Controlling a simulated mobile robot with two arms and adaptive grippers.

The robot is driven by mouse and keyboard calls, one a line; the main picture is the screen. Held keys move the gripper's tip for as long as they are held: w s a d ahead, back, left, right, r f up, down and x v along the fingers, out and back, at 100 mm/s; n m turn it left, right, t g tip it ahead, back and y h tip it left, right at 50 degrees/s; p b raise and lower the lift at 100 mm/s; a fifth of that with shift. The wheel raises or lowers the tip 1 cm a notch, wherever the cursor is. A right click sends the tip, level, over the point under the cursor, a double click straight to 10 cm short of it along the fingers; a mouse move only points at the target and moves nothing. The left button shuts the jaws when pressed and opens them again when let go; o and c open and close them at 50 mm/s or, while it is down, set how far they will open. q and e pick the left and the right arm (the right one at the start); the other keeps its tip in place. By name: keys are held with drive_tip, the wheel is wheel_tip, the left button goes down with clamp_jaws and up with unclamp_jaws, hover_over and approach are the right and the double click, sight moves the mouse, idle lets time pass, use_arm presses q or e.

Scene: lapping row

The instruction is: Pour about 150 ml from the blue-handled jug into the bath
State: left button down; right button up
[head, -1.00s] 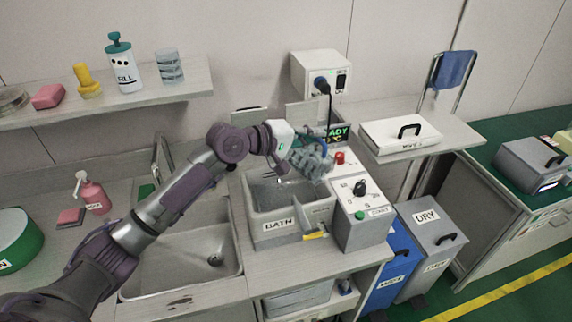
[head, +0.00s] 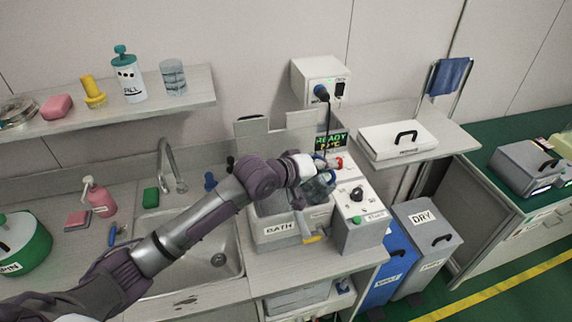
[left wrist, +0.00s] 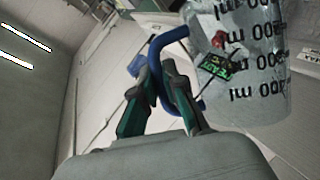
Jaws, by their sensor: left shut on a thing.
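My left gripper (head: 308,168) reaches over the bath's right side. In the left wrist view, its fingers (left wrist: 160,95) are shut on the blue handle (left wrist: 165,40) of the clear jug (left wrist: 255,65). The jug has black ml marks and also shows in the head view (head: 320,189), partly behind the gripper. It is above the bath's right part, beside the control box; I cannot tell its exact tilt or how much liquid it holds. The grey bath (head: 277,243), labelled BATH, stands on the counter, its inside partly hidden by my arm. My right gripper is out of view.
The control box (head: 358,235) with a knob and buttons adjoins the bath's right. A lit display (head: 331,141) and hanging black cable are close behind the gripper. The sink (head: 205,270) lies left, under my arm. A shelf (head: 130,112) holds bottles.

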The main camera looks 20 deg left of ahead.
use_arm(q)
drive_tip(key=shift+s+d+f+m+y, duration=0.2)
drive_tip(key=shift+d+f+m+y, duration=0.3)
drive_tip(key=shift+f, duration=0.1)
drive_tip(key=shift+p, duration=0.3)
idle(1.0)
